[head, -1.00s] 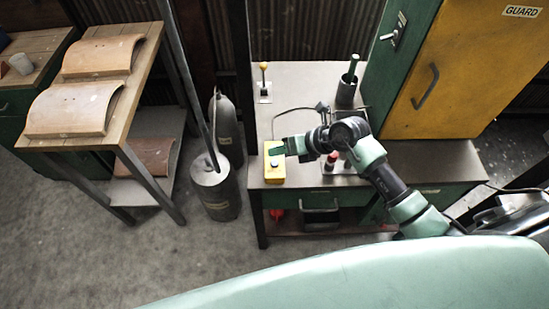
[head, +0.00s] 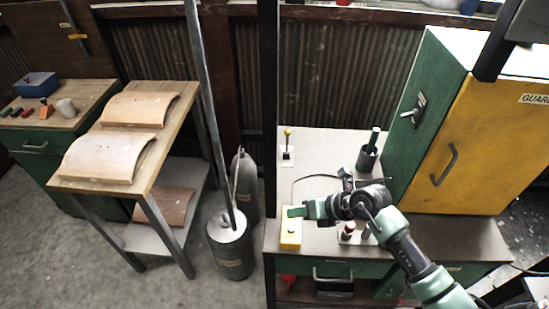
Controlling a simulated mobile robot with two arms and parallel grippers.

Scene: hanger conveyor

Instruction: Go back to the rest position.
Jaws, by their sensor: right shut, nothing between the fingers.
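My right gripper (head: 296,212) shows in the head view at the end of my right arm, which comes in from the lower right. It is shut and empty, with its green fingertips over the top of a yellow box (head: 291,236) at the front left of the grey bench. I cannot tell whether the fingertips touch the box. My left gripper is not in view.
The bench (head: 317,152) also bears a yellow-knobbed lever (head: 287,145), a dark cup (head: 366,162) and a red-topped control (head: 348,231). A yellow-doored cabinet (head: 487,140) stands at the right. A wooden table (head: 175,109) with curved tan panels and grey cylinders (head: 232,250) stand left.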

